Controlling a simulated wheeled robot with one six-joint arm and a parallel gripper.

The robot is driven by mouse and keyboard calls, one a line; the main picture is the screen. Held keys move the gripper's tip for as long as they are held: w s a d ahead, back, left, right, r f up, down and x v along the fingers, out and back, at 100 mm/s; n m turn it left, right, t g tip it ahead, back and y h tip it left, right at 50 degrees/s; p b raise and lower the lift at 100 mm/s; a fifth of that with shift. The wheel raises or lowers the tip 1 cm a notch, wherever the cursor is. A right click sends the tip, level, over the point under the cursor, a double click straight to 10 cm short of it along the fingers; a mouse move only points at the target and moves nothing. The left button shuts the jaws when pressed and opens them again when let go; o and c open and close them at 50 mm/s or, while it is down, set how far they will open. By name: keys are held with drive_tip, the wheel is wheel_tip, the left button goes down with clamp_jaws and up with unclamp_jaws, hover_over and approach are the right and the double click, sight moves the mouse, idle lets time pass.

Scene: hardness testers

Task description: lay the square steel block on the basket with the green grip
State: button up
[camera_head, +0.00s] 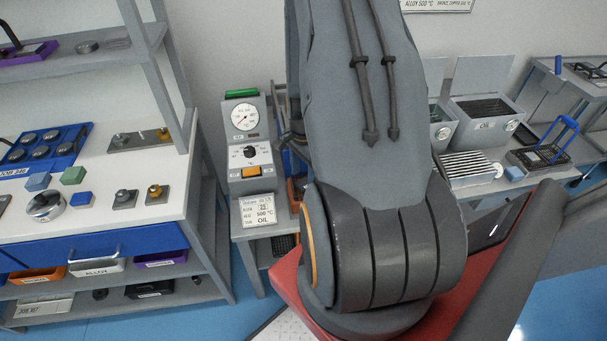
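I cannot make out a basket with a green grip. A basket with a blue grip (541,156) stands on the bench at the right. I cannot pick out a plain square steel block for sure. A small grey square piece with a round knob (124,199) lies on the white bench top at the left, beside a similar piece with a brass-coloured knob (156,194). My own arm fills the middle of the view and hides part of the back bench. My gripper is out of view.
The white bench (180,212) also holds a blue tray of round pieces (45,146), small coloured blocks (73,175) and a round steel dish (45,205). A gauge unit with a green top bar (241,94) stands behind. Open-lidded boxes (487,108) stand right.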

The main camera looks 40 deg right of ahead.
wheel_tip(320, 180, up, 8)
drive_tip(key=b, duration=0.1)
drive_tip(key=shift+b, duration=0.3)
idle(0.4)
drive_tip(key=shift+a, duration=0.1)
idle(0.4)
